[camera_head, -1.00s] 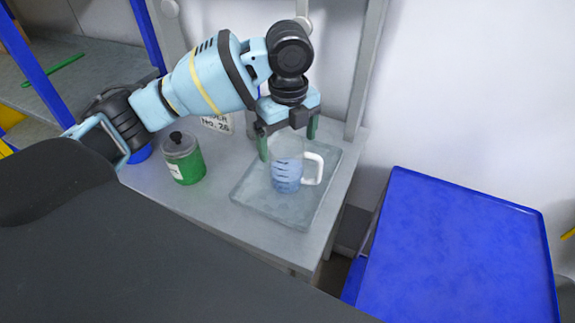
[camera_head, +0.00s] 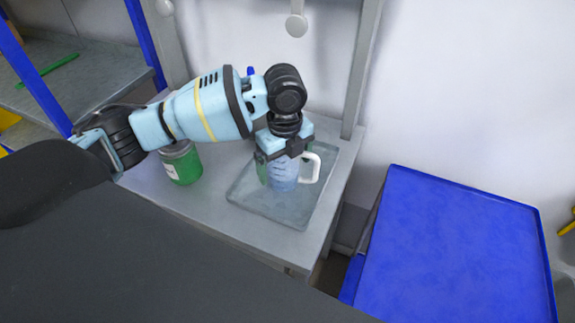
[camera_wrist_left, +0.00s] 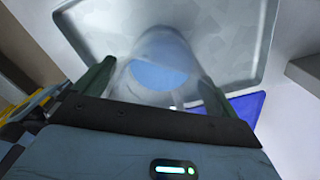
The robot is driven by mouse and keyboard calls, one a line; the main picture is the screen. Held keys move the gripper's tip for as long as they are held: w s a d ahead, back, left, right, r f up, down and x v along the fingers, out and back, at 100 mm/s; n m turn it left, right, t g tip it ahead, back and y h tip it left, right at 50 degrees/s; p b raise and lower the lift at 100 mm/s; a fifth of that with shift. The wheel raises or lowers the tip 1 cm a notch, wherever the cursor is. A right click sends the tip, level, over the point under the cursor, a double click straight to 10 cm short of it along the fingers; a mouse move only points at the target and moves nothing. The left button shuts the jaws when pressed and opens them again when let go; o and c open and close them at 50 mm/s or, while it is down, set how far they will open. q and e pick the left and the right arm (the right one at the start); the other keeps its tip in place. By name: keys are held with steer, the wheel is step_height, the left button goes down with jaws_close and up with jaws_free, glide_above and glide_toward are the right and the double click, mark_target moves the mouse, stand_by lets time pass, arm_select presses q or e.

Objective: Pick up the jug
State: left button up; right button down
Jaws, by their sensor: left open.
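The jug (camera_head: 284,175) is a clear, bluish measuring cup with dark marks and a white handle on its right. It stands upright on a grey translucent tray (camera_head: 311,205) on the grey bench. My left gripper (camera_head: 283,162) is lowered over the jug from above, open. In the left wrist view, the jug (camera_wrist_left: 158,72) lies between the two green fingers (camera_wrist_left: 153,88), with blue showing inside it. Whether the fingers touch its wall cannot be told. My right gripper is not in view.
A green jar (camera_head: 183,165) with a grey lid stands left of the tray, partly behind my left arm. A blue tray-like surface (camera_head: 452,240) lies to the right. A grey post (camera_head: 362,70) rises behind the bench.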

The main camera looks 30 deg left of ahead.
arm_select(q)
steer(key=c, duration=1.2)
steer(key=shift+r, duration=0.25)
steer(key=shift+c, duration=0.2)
steer(key=s+a+r, duration=0.2)
steer(key=s+a, duration=0.2)
steer(key=s, duration=0.2)
steer(key=s+a+r, duration=0.2)
steer(key=s+a, duration=0.3)
steer(key=s, duration=0.2)
steer(key=shift+r, duration=0.25)
steer(key=shift+a, duration=0.15)
